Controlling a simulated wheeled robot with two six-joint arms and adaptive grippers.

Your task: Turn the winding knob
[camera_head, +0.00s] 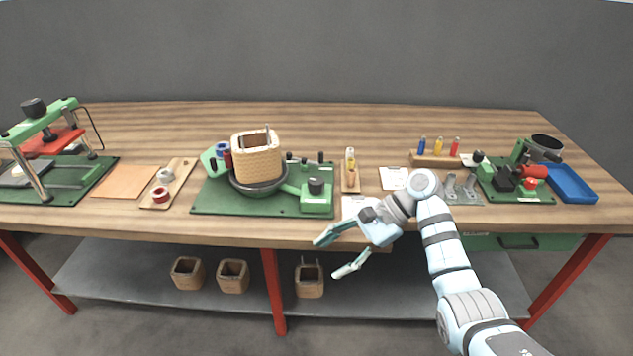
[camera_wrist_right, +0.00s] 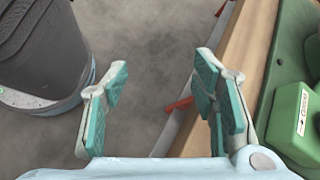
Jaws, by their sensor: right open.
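The winding machine sits on a green base plate (camera_head: 230,207) in the middle of the table. A square tan coil (camera_head: 256,158) stands on its round black turntable (camera_head: 262,187). A black knob (camera_head: 316,186), apparently the winding knob, tops the green box (camera_head: 316,199) at the plate's right end. My right gripper (camera_head: 331,255) is open and empty in front of the table edge, below and right of that box. In the right wrist view, my right gripper (camera_wrist_right: 160,88) has its fingers apart, with floor between them; a labelled green box (camera_wrist_right: 298,125) is at the right. My left gripper is not in view.
The table's front edge (camera_head: 220,235) lies between my right gripper and the machine. Several coils, including one tan coil (camera_head: 309,281), are on the lower shelf (camera_head: 130,280).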

